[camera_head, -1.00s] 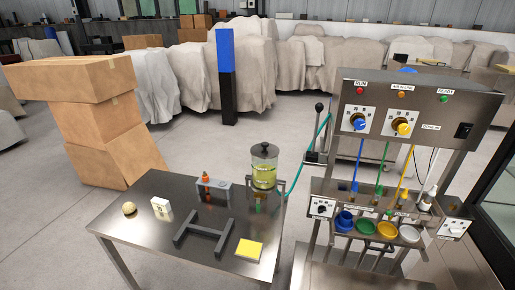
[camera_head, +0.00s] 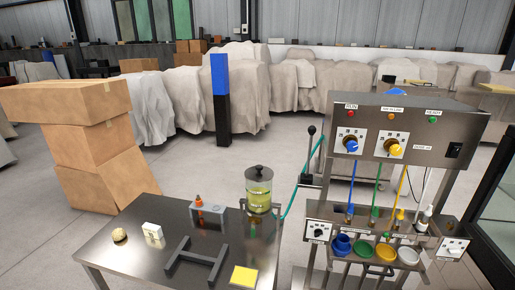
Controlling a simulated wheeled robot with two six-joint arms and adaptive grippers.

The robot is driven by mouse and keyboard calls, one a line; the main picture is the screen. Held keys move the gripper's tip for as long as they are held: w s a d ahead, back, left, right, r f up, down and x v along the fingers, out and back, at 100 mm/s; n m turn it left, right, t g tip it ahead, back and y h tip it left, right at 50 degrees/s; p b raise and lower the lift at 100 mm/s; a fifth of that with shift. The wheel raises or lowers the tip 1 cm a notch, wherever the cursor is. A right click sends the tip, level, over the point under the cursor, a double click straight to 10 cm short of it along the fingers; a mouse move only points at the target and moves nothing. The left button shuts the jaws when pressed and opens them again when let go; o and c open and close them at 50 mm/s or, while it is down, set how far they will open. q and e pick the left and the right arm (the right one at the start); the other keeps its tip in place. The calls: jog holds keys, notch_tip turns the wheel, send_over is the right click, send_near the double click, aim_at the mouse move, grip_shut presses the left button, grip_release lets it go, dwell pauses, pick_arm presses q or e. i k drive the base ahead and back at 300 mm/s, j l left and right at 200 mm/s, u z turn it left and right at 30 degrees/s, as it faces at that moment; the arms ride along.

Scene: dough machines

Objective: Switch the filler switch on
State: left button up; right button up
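The filling machine's steel control panel (camera_head: 403,118) stands at the right. A black rocker switch (camera_head: 453,150) sits at its right end; its position is too small to tell. Two dials, one blue (camera_head: 350,144) and one yellow (camera_head: 394,149), sit on its face under red, orange and green lamps. A lower panel carries a black rotary switch (camera_head: 318,232) at its left and a small white switch plate (camera_head: 452,248) at its right. Labels are too small to tell which one is the filler switch. Neither of my grippers is in view.
A steel table (camera_head: 130,262) stands left of the machine, holding a lidded jar (camera_head: 258,190), a dark H-shaped frame (camera_head: 195,262) and a yellow pad (camera_head: 244,275). Coloured cups (camera_head: 386,252) sit below the nozzles. Stacked cardboard boxes (camera_head: 100,145) stand left.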

aim_at(454, 152)
jog(key=z, duration=1.45)
